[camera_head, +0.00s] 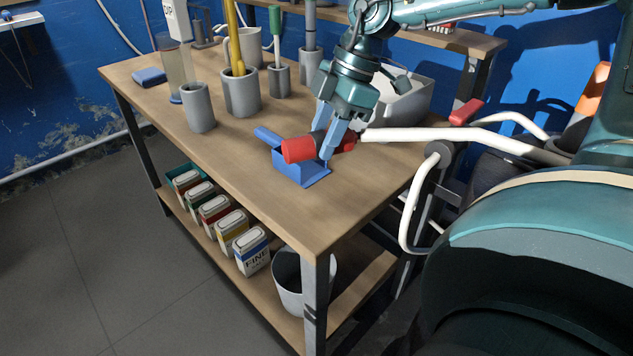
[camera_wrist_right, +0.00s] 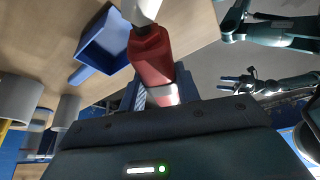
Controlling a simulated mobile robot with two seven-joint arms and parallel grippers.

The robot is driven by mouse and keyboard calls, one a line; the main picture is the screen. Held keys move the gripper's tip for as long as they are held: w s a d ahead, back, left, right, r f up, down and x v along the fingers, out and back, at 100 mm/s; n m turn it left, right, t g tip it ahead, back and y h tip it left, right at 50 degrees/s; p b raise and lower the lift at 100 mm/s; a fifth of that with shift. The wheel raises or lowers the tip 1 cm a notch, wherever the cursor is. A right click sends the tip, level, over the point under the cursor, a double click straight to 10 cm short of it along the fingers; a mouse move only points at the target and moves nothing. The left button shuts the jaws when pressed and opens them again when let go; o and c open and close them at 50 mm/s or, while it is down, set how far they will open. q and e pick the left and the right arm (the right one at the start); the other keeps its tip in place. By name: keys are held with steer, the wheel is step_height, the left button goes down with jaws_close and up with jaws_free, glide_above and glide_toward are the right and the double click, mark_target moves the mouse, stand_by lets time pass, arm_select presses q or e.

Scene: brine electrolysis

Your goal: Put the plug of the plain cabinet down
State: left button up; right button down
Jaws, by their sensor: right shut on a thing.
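The plug (camera_head: 298,150) is a thick red cylinder with a white cable (camera_head: 440,133) running off to the right. My right gripper (camera_head: 328,143) points down over the table and is shut on the plug, which lies sideways between the fingers. The plug overlaps the blue open box (camera_head: 303,172) in the head view; I cannot tell whether they touch. The right wrist view shows the plug's red body (camera_wrist_right: 150,55) close up, with the blue box (camera_wrist_right: 104,42) beside it. My left gripper (camera_wrist_right: 235,83) is small in that view, away from the table, its jaws unclear.
The wooden table (camera_head: 235,185) holds several grey pots, one (camera_head: 198,108) at its left, and a pale bin (camera_head: 400,105) behind my right gripper. The front middle is clear. Several cartons (camera_head: 243,248) and a bucket (camera_head: 290,275) stand on the lower shelf.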

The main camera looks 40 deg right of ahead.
mark_target(316, 195)
step_height(316, 195, down, 8)
steer(key=shift+f+b, duration=0.25)
steer(key=shift+b, duration=0.35)
arm_select(q)
steer(key=shift+w+d+f+m, duration=0.1)
steer(key=shift+d+f+m, duration=0.05)
steer(key=shift+f, duration=0.3)
steer(key=shift+w+d+f+m, duration=0.1)
steer(key=shift+d+f+m, duration=0.05)
steer(key=shift+f, duration=0.25)
steer(key=shift+f, duration=0.1)
arm_select(e)
steer(key=shift+f, duration=0.2)
arm_select(q)
steer(key=shift+d+f, duration=0.1)
arm_select(e)
steer(key=c, duration=1)
jaws_free()
steer(key=shift+r, duration=0.1)
